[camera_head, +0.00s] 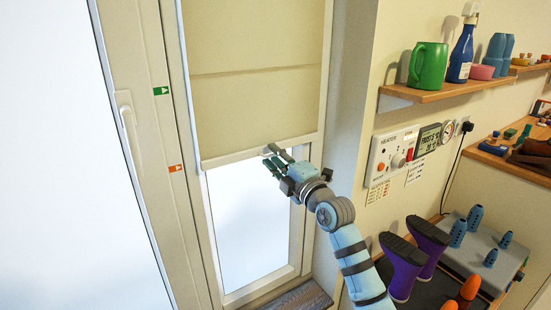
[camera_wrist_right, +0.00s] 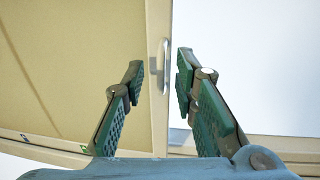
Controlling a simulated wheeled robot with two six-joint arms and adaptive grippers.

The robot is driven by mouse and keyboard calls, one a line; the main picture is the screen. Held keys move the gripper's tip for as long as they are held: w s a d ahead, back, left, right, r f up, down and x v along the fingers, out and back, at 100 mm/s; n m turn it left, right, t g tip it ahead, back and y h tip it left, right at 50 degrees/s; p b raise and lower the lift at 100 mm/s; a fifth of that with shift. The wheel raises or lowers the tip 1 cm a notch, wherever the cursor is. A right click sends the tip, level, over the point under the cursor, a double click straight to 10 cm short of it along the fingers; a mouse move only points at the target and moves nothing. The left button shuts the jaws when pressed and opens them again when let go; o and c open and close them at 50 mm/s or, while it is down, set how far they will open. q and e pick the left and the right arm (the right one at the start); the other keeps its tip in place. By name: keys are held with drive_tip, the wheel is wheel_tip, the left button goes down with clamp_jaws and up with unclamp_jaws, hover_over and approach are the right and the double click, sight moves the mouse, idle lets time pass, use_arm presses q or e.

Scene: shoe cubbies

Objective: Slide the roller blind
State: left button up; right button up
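The beige roller blind (camera_head: 254,105) hangs over the upper part of the narrow window, its pale bottom bar (camera_head: 235,156) about halfway down. In the right wrist view the blind (camera_wrist_right: 75,60) fills the left side, and its bar (camera_wrist_right: 157,25) runs upright through the middle with a small pale handle (camera_wrist_right: 163,62) on it. My right gripper (camera_head: 275,161) is at the bar's right part. In the wrist view its green-padded fingers (camera_wrist_right: 161,80) are apart, one on each side of the bar and handle, with gaps. Whether they touch anything is unclear. My left gripper is out of view.
The window frame carries a green arrow mark (camera_head: 161,91) and an orange arrow mark (camera_head: 175,168). At the right are a wall shelf (camera_head: 440,90) with a green mug (camera_head: 428,65), a heater panel (camera_head: 391,155), and purple boots (camera_head: 402,266) below.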

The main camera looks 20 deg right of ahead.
drive_tip(key=v, duration=1.2)
